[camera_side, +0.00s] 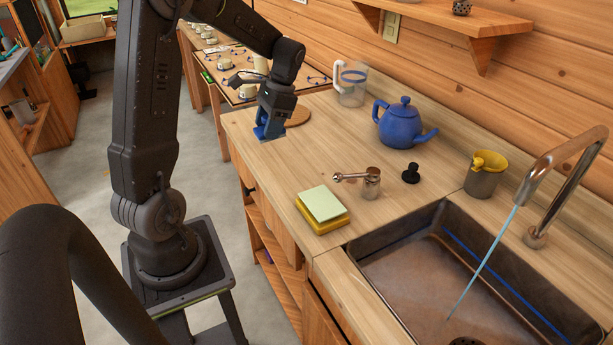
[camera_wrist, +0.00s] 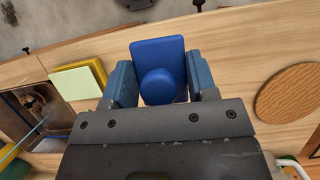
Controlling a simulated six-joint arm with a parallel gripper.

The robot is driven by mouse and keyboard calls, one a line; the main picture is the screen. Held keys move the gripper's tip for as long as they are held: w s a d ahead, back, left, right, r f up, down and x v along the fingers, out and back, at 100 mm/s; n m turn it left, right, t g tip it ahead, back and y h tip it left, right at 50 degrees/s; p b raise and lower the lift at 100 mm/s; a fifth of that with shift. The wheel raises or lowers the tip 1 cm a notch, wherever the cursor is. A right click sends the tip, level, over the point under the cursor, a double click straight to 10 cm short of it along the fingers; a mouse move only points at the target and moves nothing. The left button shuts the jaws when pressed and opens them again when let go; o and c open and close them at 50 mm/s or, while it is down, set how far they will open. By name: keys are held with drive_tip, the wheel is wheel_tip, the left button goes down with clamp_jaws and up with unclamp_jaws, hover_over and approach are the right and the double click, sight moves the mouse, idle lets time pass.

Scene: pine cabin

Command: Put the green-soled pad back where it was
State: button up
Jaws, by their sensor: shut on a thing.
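My gripper (camera_side: 271,122) is over the far left part of the wooden counter, shut on a blue pad (camera_side: 266,133). In the wrist view the blue pad (camera_wrist: 157,53) is a flat rectangle with a round knob, and the knob sits between my two fingers (camera_wrist: 160,86). The pad's underside is turned away, so I cannot see the colour of its sole. A yellow block with a pale green top (camera_side: 323,206) lies on the counter's near edge, left of the sink; it also shows in the wrist view (camera_wrist: 76,82).
A round wooden board (camera_side: 299,116) lies close behind my gripper. A clear jug (camera_side: 351,85), a blue teapot (camera_side: 402,124), a metal pot with a handle (camera_side: 371,183) and a black knobbed item (camera_side: 411,173) stand around.

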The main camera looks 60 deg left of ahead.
drive_tip(key=shift+s+a+g, duration=0.3)
drive_tip(key=shift+s+a, duration=0.3)
drive_tip(key=shift+s, duration=0.3)
hover_over(300, 178)
drive_tip(key=w, duration=0.2)
drive_tip(key=f, duration=0.7)
drive_tip(key=shift+s, duration=0.2)
drive_tip(key=shift+f, duration=1.95)
drive_tip(key=shift+f, duration=0.1)
drive_tip(key=o, duration=1)
